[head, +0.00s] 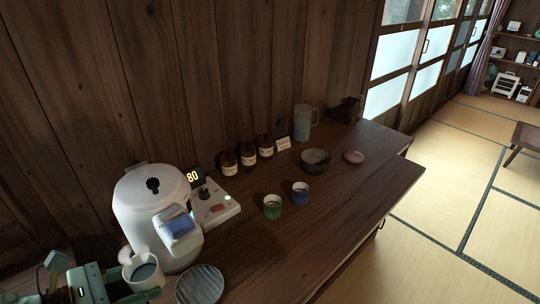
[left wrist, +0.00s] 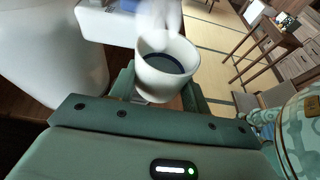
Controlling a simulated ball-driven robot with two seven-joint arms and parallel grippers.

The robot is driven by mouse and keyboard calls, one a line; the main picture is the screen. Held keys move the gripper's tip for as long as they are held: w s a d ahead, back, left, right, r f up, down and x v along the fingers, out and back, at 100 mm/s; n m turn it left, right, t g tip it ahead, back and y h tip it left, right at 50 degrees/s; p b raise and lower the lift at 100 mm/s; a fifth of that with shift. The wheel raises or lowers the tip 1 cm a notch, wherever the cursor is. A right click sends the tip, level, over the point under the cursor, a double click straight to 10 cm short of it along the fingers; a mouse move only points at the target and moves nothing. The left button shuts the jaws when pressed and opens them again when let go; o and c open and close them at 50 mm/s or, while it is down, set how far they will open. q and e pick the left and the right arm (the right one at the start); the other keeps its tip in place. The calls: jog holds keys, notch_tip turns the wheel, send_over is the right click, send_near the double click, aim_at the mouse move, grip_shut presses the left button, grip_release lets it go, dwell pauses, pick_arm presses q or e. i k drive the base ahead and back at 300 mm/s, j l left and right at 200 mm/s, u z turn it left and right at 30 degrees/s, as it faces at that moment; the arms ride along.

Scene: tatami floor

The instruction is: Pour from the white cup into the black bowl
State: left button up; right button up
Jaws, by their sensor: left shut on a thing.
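The white cup (head: 143,271) is at the lower left of the head view, in front of the white water boiler. It also shows in the left wrist view (left wrist: 166,80), roughly upright with dark liquid inside and a whitish haze above it. My left gripper (head: 128,284) is shut on the white cup, with a green finger on either side of it. The black bowl (head: 315,168) stands on the wooden counter farther right, well apart from the cup. My right gripper is not in view.
The white boiler (head: 150,200) stands close to the held cup. A round plate (head: 200,285), a green cup (head: 272,212) and a blue cup (head: 300,198) are on the counter (head: 340,215). Dark jars (head: 247,155), a pitcher (head: 303,122) and a pink dish (head: 354,157) stand farther back.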

aim_at(316, 161)
jog(key=i+l, duration=0.1)
jog(key=l, duration=0.3)
jog(key=i+l+z, duration=0.1)
jog(key=l, duration=0.35)
jog(key=i+l, duration=0.1)
jog(key=l, duration=0.3)
jog(key=i+l+z, duration=0.1)
jog(key=l, duration=0.3)
jog(key=i+l, duration=0.1)
jog(key=l, duration=0.3)
jog(key=i+j+z, duration=0.1)
jog(key=i, duration=0.35)
jog(key=i+j, duration=0.2)
jog(key=i, duration=0.2)
jog(key=l+z, duration=0.05)
